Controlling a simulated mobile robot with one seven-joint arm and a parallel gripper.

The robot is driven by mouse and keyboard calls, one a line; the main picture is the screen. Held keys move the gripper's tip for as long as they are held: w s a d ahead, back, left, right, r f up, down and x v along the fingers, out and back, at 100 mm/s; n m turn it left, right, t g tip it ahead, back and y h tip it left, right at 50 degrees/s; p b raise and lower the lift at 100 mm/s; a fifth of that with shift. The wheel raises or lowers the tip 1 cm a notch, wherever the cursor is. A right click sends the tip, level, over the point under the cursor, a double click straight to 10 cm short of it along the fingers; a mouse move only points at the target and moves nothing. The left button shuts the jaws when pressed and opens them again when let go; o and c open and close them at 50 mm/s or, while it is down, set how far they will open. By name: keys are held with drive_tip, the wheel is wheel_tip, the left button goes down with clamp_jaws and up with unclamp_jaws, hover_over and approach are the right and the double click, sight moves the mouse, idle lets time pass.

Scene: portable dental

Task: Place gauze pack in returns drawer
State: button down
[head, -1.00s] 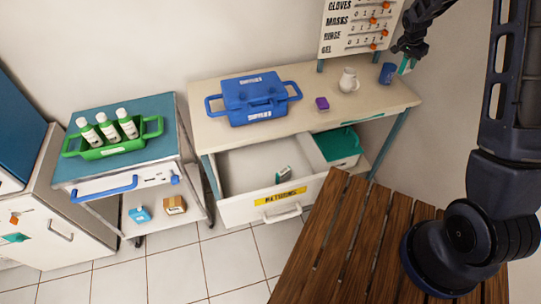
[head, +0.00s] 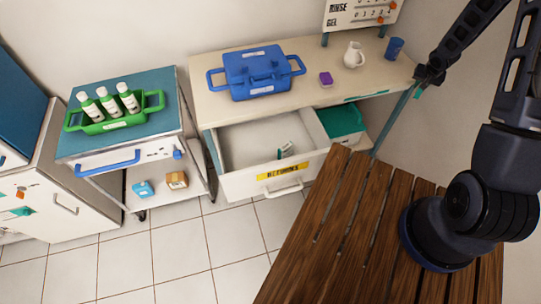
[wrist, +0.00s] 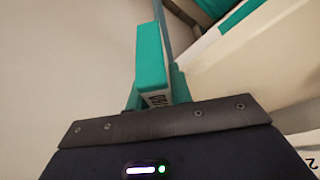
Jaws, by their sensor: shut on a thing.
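My gripper (head: 420,82) is at the right end of the counter, beside its front right corner. It is shut on a teal box with white lettered side, which I take as the gauze pack (wrist: 149,55). In the head view only a small teal bit of the pack (head: 417,92) shows below my gripper. The returns drawer (head: 237,184) is pulled open under the counter, with a yellow label on its front. A small white and teal pack (head: 286,149) lies inside it. The drawer is left of my gripper and lower.
The counter (head: 215,105) holds a blue case (head: 258,72), a purple block (head: 326,78), a white jug (head: 353,54) and a blue cup (head: 394,48). A teal bin (head: 341,121) is right of the drawer. A slatted wooden table (head: 340,230) stands in front. A trolley (head: 125,145) stands left.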

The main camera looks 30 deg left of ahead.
drive_tip(key=s+d+f+n, duration=0.1)
drive_tip(key=s+f+n, duration=0.1)
drive_tip(key=s+f, duration=0.25)
wheel_tip(320, 180, up, 5)
drive_tip(key=n+g+y, duration=0.3)
drive_tip(key=n+g, duration=0.5)
drive_tip(key=n, duration=1.6)
hover_over(253, 162)
drive_tip(key=s+d, duration=0.2)
drive_tip(key=s, duration=0.1)
drive_tip(key=f, duration=1.9)
drive_tip(key=shift+w+a+f, duration=0.1)
drive_tip(key=shift+w+f, duration=0.1)
drive_tip(key=c, duration=1.3)
unclamp_jaws()
drive_tip(key=shift+f, duration=0.1)
drive_tip(key=shift+o, duration=0.2)
